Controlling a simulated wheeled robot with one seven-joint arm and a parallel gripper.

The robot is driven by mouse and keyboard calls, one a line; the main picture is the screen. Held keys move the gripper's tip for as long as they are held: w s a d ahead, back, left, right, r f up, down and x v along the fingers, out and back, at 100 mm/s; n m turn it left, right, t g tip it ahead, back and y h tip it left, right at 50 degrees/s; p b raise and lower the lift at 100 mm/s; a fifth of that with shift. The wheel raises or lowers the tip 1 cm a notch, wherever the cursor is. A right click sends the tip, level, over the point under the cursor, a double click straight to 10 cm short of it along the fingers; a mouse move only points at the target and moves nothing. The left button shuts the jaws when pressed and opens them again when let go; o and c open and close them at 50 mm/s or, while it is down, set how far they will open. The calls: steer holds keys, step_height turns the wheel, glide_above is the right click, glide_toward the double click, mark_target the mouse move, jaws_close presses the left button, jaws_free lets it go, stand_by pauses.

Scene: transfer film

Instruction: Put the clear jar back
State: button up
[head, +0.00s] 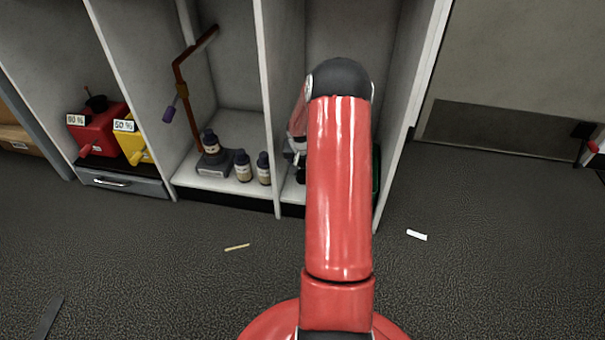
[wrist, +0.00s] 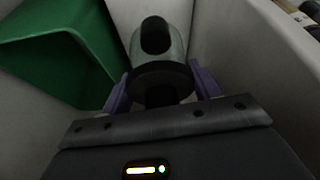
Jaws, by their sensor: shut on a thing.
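The clear jar (wrist: 172,55) shows in the wrist view as a greyish see-through cylinder with a dark oval end and a wide black collar. My gripper (wrist: 160,88) has its purple fingers on both sides of the black collar and is shut on the jar. In the head view my red arm reaches into the right compartment of the white shelving and hides the jar and most of the gripper. I cannot tell whether the jar touches the compartment floor.
A green bin (wrist: 60,50) stands left of the jar in the wrist view, with pale walls close by. The adjacent compartment holds dark bottles (head: 243,166) and a brown stand (head: 184,95). Red (head: 100,130) and yellow (head: 131,138) containers stand farther left. Small scraps lie on the open floor.

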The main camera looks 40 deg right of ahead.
mark_target(302, 169)
steer(key=shift+f+b, duration=0.55)
steer(key=shift+f, duration=1.85)
steer(key=shift+f, duration=0.2)
steer(key=o, duration=1.5)
steer(key=shift+c, duration=0.2)
steer(key=shift+r, duration=0.55)
steer(key=p+v, duration=0.2)
steer(key=v, duration=0.9)
steer(key=shift+s+a, duration=0.1)
steer(key=shift+s, duration=0.1)
